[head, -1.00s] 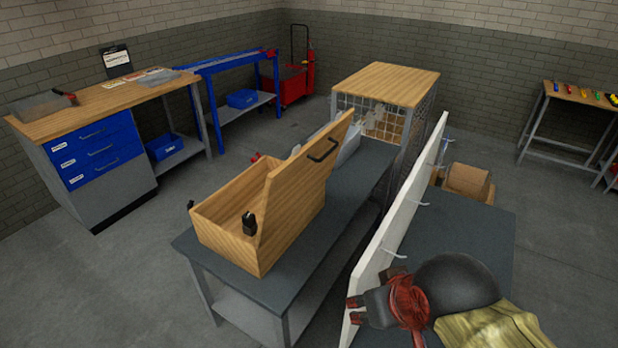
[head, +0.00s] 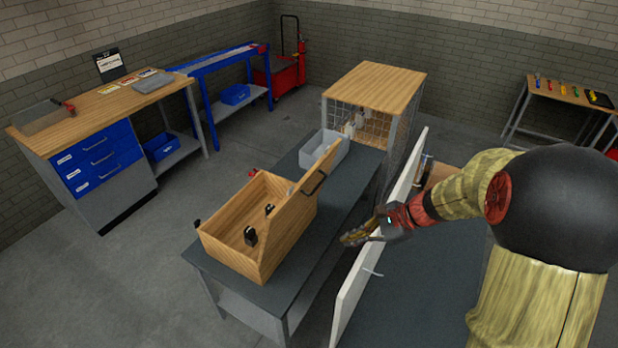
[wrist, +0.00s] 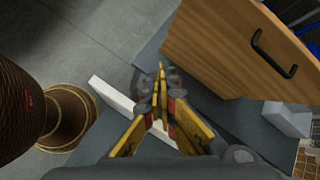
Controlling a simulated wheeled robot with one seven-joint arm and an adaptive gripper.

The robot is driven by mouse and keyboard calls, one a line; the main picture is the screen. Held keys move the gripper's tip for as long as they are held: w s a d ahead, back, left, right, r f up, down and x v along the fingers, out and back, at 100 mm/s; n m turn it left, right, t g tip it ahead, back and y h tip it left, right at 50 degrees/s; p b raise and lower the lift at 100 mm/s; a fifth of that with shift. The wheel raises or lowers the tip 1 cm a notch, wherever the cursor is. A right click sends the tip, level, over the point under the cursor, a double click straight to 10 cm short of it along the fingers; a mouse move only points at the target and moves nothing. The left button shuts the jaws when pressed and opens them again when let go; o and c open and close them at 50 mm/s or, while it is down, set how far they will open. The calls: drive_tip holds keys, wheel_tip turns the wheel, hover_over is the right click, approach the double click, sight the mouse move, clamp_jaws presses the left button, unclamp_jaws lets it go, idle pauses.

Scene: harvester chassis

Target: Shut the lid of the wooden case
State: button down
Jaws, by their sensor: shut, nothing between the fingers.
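The wooden case (head: 231,255) stands on the grey bench in the head view. Its wooden lid (head: 300,195) is open, raised along the right side, with a black handle (head: 313,185) on its outer face. Small black parts (head: 251,237) show at the case. My gripper (head: 352,238) is shut and empty, to the right of the lid and apart from it, above the white panel's left side. In the wrist view the lid (wrist: 225,45) is at upper right, with its handle (wrist: 273,54), and my shut fingertips (wrist: 160,72) are left of it.
The white upright panel (head: 353,290) runs along the bench's right side, beneath my arm. A grey bin (head: 325,147) sits behind the case, before a mesh cage with a wooden top (head: 375,80). Open floor (head: 120,275) lies left of the bench.

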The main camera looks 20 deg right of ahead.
sight(311, 196)
drive_tip(key=w+d+r+m+t+y, duration=0.15)
drive_tip(key=w+r+m+t, duration=0.3)
drive_tip(key=w+m, duration=0.45)
drive_tip(key=shift+n+g+h, duration=0.25)
drive_tip(key=shift+n, duration=0.15)
drive_tip(key=w+a+f, duration=0.1)
drive_tip(key=w+a, duration=0.1)
drive_tip(key=w, duration=0.1)
drive_tip(key=w+a+f, duration=0.1)
drive_tip(key=w+a, duration=0.2)
drive_tip(key=w+a+f, duration=0.1)
drive_tip(key=w+a, duration=0.2)
drive_tip(key=shift+w+a+f, duration=0.1)
drive_tip(key=shift+f, duration=0.1)
drive_tip(key=shift+w+a+r, duration=0.1)
drive_tip(key=shift+w+a, duration=0.2)
drive_tip(key=shift+r, duration=0.1)
